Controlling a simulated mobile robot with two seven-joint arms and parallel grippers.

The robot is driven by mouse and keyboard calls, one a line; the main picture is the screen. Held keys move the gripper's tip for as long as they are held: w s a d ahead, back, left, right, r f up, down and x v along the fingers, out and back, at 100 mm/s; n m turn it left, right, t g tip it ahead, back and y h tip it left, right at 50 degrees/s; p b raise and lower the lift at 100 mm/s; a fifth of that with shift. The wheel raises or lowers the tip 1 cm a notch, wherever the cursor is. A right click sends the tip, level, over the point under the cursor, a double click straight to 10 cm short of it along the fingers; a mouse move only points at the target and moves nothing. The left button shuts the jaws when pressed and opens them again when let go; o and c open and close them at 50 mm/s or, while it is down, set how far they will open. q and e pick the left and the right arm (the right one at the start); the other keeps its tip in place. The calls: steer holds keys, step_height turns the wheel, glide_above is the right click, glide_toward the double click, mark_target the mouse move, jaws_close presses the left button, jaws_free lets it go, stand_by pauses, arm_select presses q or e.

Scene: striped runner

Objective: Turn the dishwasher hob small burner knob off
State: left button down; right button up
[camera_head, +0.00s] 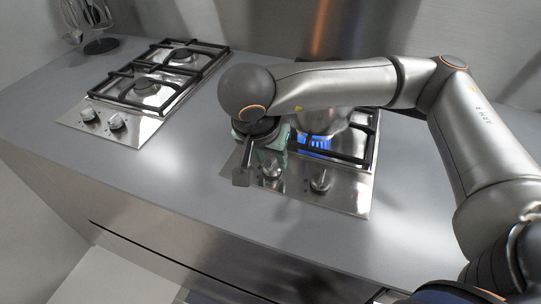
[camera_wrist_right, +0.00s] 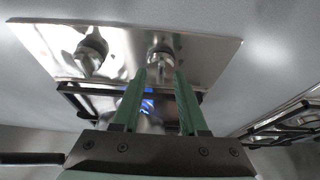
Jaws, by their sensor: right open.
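The right hob (camera_head: 350,192) has a steel panel with two knobs. One knob (camera_head: 320,180) stands clear on its right side. The other knob (camera_head: 272,170) is partly hidden by my right gripper (camera_head: 266,152). In the right wrist view my right gripper (camera_wrist_right: 159,74) is open, with green fingers pointing at the nearer knob (camera_wrist_right: 160,56), which appears just beyond and between the fingertips. I cannot tell whether they touch it. The other knob (camera_wrist_right: 91,52) is to the left there. A blue flame (camera_head: 316,143) burns on the hob. My left gripper is out of view.
A second hob (camera_head: 148,92) with black grates and two knobs (camera_head: 103,118) is at the left. A metal pot (camera_head: 322,120) sits over the flame, partly behind my arm. The grey counter (camera_head: 190,165) between the hobs is clear.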

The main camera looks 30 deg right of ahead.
jaws_close()
stand_by(0.3)
stand_by(0.4)
